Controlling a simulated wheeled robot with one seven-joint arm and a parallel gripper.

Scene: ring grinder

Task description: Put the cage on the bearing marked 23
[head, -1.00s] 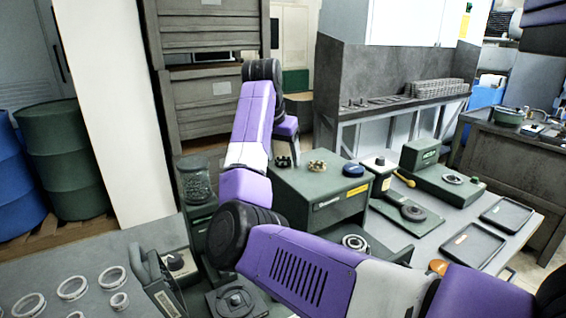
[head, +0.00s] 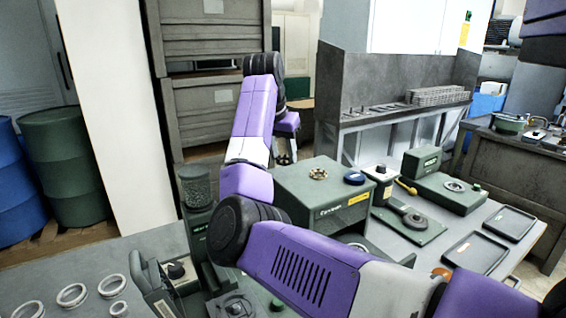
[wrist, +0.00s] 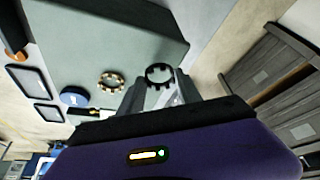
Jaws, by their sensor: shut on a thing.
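My gripper (wrist: 160,79) is shut on a dark toothed ring, a cage (wrist: 149,77), which sits between the fingertips in the wrist view. In the head view my gripper (head: 286,150) is at the back left of the green cabinet, and the dark cage cannot be made out. A brass-coloured cage (head: 318,174) lies on the cabinet top and also shows in the wrist view (wrist: 112,83). A bearing (head: 358,246) is partly visible in front of the cabinet, behind my arm. I cannot read a 23 on any bearing.
The green cabinet (head: 335,196) also carries a blue round object (head: 355,178). Several pale rings (head: 73,295) lie at front left. A green instrument (head: 445,182) and dark trays (head: 510,222) stand at right. A jar (head: 195,187) stands left of the cabinet.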

